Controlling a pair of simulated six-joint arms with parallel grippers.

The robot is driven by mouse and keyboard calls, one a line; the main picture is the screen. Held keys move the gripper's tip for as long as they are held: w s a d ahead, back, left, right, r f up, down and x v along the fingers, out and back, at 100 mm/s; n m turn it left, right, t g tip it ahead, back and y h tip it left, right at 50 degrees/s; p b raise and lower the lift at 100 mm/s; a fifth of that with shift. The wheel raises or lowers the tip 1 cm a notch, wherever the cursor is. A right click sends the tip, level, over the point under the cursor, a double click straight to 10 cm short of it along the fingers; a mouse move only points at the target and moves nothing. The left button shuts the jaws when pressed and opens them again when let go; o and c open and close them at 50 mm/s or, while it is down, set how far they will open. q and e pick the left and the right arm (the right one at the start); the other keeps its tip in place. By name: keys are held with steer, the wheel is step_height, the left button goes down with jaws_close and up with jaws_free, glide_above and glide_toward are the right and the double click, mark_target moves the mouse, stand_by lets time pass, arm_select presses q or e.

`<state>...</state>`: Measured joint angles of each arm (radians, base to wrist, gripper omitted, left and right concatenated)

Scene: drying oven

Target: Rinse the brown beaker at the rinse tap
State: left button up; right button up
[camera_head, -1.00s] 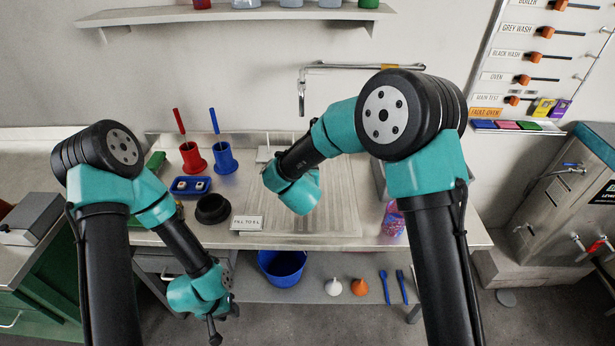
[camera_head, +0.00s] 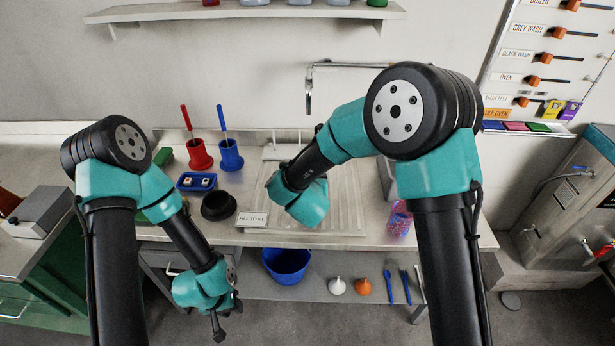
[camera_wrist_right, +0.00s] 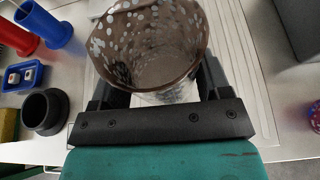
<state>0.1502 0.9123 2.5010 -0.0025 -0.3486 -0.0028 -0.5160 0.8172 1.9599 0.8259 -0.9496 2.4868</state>
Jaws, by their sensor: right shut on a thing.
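The brown beaker (camera_wrist_right: 150,48), speckled with pale spots, fills the upper middle of the right wrist view with its open mouth facing the camera. My right gripper (camera_wrist_right: 158,92) is shut on it, one dark finger on each side. In the head view the beaker and right fingertips are hidden behind my right wrist, above the ribbed drainboard (camera_head: 345,212). A wall tap (camera_head: 309,98) with a down-turned spout is above and behind that wrist. My left gripper (camera_head: 218,325) hangs low in front of the bench, apart from objects; its jaw opening is unclear.
Red (camera_head: 199,153) and blue (camera_head: 230,155) holders, a blue tray (camera_head: 197,182) and a black ring-shaped cup (camera_head: 218,206) stand left of the drainboard. A "fill to" sign (camera_head: 252,219) is at its front. A pink speckled bottle (camera_head: 399,220) stands at right.

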steer(key=w+d+f, duration=0.2)
steer(key=w+d, duration=0.1)
steer(key=d, duration=0.1)
steer(key=w+d+f, duration=0.2)
steer(key=w+d, duration=0.2)
steer(key=w+d+f, duration=0.2)
steer(key=w+d, duration=0.1)
steer(key=d, duration=0.1)
steer(key=shift+w, duration=0.3)
steer(key=shift+a+f+n+h, duration=0.4)
steer(key=shift+a+n+h, duration=0.15)
steer(key=shift+n, duration=0.15)
steer(key=shift+a+r+n+h, duration=0.85)
steer(key=shift+a+n, duration=0.2)
steer(key=shift+n, duration=0.15)
steer(key=shift+a+f+n+h, duration=0.3)
steer(key=shift+a+n+h, duration=0.1)
steer(key=shift+a+n, duration=0.15)
steer(key=shift+w+a+r+n+h, duration=0.1)
steer(key=shift+a+r+n+h, duration=0.2)
steer(key=shift+n, duration=0.25)
steer(key=shift+t, duration=0.3)
steer(key=shift+f+n+h, duration=0.4)
steer(key=shift+n+h, duration=0.3)
steer(key=shift+n, duration=0.5)
